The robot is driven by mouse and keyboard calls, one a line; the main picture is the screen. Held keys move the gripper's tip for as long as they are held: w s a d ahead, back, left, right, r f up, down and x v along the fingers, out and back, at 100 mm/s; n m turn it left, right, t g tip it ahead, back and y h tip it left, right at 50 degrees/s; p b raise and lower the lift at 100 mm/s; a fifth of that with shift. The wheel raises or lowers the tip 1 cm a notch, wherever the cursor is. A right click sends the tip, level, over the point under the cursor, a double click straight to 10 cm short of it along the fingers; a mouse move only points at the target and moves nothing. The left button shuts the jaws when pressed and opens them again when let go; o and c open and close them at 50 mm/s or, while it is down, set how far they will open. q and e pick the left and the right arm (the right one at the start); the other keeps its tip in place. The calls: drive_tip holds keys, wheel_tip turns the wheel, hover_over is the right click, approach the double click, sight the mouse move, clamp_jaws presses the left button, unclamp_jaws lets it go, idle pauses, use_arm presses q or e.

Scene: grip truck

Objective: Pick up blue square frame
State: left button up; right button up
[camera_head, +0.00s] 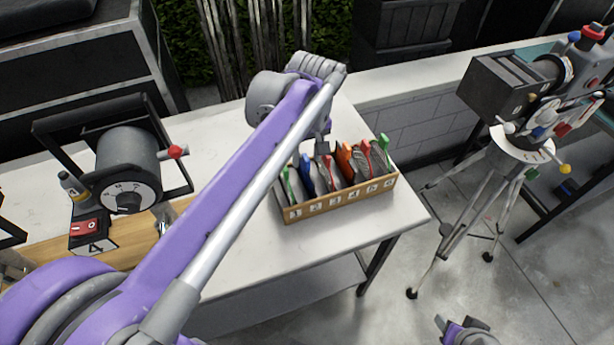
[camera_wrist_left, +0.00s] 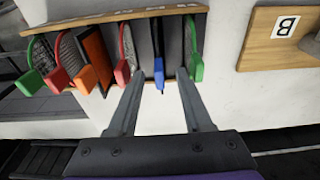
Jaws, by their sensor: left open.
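The blue square frame (camera_head: 308,171) stands upright in a wooden numbered box on the white table, near the box's left end, between a green and a red one. In the left wrist view its blue tab (camera_wrist_left: 159,72) shows between the two fingertips. My left gripper (camera_wrist_left: 159,78) is open and empty, with one finger on each side of the blue frame in that view. It cannot be told how deep the fingers reach. In the head view the left gripper (camera_head: 322,148) points down over the box, and its tips are hard to make out.
The wooden box (camera_head: 340,201) also holds green, red and orange frames close together. A grey drum device (camera_head: 128,165) stands left on the table. A camera on a tripod (camera_head: 505,85) stands at the right. The table front is clear. A purple-grey part of mine shows bottom right.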

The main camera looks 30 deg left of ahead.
sight(305, 166)
use_arm(q)
drive_tip(key=f, duration=0.5)
drive_tip(key=shift+w+a+f, duration=0.1)
drive_tip(key=shift+w+a, duration=0.25)
clamp_jaws()
